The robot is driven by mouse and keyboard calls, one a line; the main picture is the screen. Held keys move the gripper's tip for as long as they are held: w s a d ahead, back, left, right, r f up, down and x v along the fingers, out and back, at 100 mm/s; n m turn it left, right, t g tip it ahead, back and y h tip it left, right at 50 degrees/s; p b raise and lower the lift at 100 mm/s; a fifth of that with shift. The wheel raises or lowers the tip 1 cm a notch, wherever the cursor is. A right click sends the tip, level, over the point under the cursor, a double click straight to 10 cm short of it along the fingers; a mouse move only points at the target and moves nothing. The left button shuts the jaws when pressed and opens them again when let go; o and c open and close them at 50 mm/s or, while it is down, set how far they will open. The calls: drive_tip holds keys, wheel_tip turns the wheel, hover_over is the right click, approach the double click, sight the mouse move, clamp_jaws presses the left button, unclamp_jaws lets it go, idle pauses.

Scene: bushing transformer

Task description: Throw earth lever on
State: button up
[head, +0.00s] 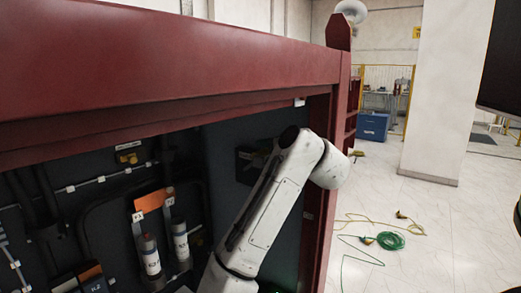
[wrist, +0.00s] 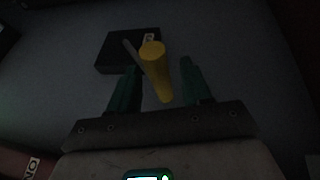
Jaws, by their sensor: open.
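In the wrist view, a yellow lever handle (wrist: 156,72) sticks out toward me from a dark box (wrist: 128,50) on a grey panel. A thin grey rod shows beside the handle's end. My gripper (wrist: 159,66) is open, with one dark green finger on each side of the handle. I see gaps on both sides, and no clear contact. In the head view, a dark box (head: 252,158) sits on the cabinet's inner side wall, partly behind my arm. My gripper is hidden there.
The cabinet's red frame (head: 180,65) runs above and to the right of my arm. Bottles (head: 150,256) on a rack and pipes line the cabinet's left interior. A green cable (head: 390,240) lies on the open floor to the right, before a white pillar (head: 440,90).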

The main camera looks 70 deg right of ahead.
drive_tip(key=shift+x, duration=1.55)
clamp_jaws()
